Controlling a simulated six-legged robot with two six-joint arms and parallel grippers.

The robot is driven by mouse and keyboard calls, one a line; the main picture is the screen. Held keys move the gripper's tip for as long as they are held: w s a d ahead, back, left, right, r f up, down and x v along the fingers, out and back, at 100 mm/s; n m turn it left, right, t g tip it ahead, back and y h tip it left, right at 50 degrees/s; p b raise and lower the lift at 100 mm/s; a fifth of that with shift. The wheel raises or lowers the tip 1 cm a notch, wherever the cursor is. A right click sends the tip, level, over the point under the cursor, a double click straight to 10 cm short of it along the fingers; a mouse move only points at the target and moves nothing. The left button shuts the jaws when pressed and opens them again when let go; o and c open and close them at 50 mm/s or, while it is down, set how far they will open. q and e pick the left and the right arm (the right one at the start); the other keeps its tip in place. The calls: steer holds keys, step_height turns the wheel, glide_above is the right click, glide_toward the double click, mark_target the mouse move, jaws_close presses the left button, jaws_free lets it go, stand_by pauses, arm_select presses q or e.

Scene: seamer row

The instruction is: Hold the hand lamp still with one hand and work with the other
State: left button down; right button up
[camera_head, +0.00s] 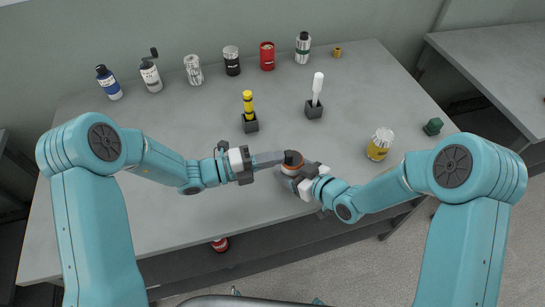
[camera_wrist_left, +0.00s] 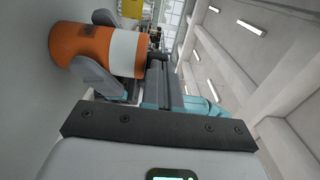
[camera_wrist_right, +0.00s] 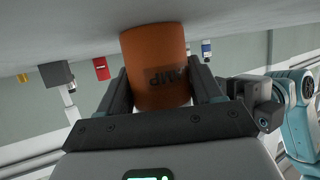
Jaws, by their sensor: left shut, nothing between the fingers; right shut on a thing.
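The hand lamp (camera_head: 290,169) is an orange cylinder with a white band and a dark top, near the table's front middle. In the left wrist view the lamp (camera_wrist_left: 75,45) lies across the upper left. My right gripper (camera_head: 294,176) is shut on the lamp; its fingers stand either side of the orange body (camera_wrist_right: 155,65) in the right wrist view, where dark lettering shows. My left gripper (camera_head: 276,158) is shut and empty, its tips close beside the lamp's dark top. I cannot tell whether they touch it.
A yellow tool in a dark holder (camera_head: 250,126) and a white tool in another holder (camera_head: 314,111) stand behind the lamp. A yellow jar (camera_head: 379,147) and a green block (camera_head: 433,127) are at right. Several bottles and cans, including a red can (camera_head: 267,58), line the back. The left tabletop is clear.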

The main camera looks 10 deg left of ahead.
mark_target(286, 154)
arm_select(q)
steer(key=x, duration=0.3)
steer(key=shift+d, duration=0.15)
arm_select(e)
steer(key=shift+a, duration=0.15)
arm_select(q)
steer(key=v, duration=1.4)
steer(key=shift+w, duration=0.1)
arm_select(e)
steer(key=o, duration=1.2)
steer(key=shift+d, duration=0.2)
